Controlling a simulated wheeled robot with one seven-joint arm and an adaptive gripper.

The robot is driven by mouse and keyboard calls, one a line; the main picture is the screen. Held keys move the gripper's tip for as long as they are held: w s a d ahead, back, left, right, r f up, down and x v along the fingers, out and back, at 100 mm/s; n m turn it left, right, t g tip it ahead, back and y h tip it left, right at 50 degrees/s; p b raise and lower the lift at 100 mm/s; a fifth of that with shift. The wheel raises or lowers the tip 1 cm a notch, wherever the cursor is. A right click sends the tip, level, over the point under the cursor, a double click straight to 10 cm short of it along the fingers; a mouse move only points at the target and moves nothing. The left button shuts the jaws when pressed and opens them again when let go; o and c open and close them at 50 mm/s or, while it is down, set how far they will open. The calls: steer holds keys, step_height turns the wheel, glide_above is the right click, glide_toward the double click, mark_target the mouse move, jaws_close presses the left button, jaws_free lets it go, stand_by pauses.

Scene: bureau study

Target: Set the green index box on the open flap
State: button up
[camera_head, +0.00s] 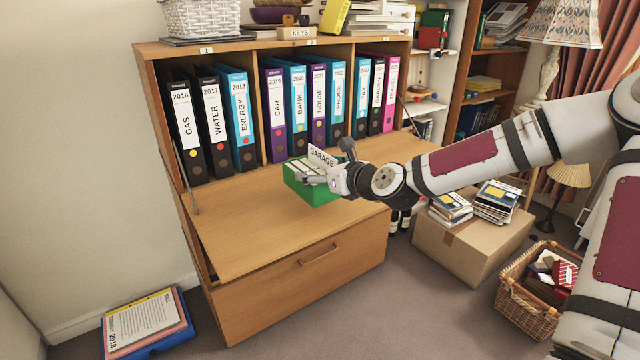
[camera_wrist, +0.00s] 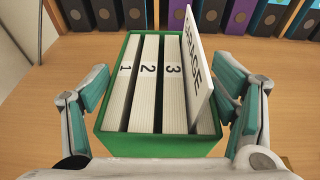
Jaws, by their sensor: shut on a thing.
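The green index box (camera_head: 311,190) is at the open flap (camera_head: 262,224) of the wooden bureau, over its right part. I cannot tell whether its base touches the flap. It holds white card blocks marked 1, 2 and 3 and a tilted card reading GARAGE. My gripper (camera_head: 325,178) reaches in from the right and is shut on the box. In the wrist view the green box (camera_wrist: 160,144) sits upright between my two fingers (camera_wrist: 160,108), one at each side wall. The bare flap also shows in the wrist view (camera_wrist: 270,60).
Labelled binders (camera_head: 212,120) fill the bureau behind the flap. A strut (camera_head: 187,180) holds the flap at the left. A cardboard box (camera_head: 470,245) with books and a wicker basket (camera_head: 530,290) stand on the floor at right. The flap's left part is clear.

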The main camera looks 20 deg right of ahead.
steer(key=w, duration=0.1)
steer(key=w+d, duration=0.1)
steer(key=shift+w, duration=0.35)
steer(key=shift+f+b, duration=1)
steer(key=shift+f, duration=0.9)
steer(key=shift+r, duration=0.1)
steer(key=o, duration=1.7)
steer(key=shift+f, duration=0.2)
steer(key=shift+r, duration=0.15)
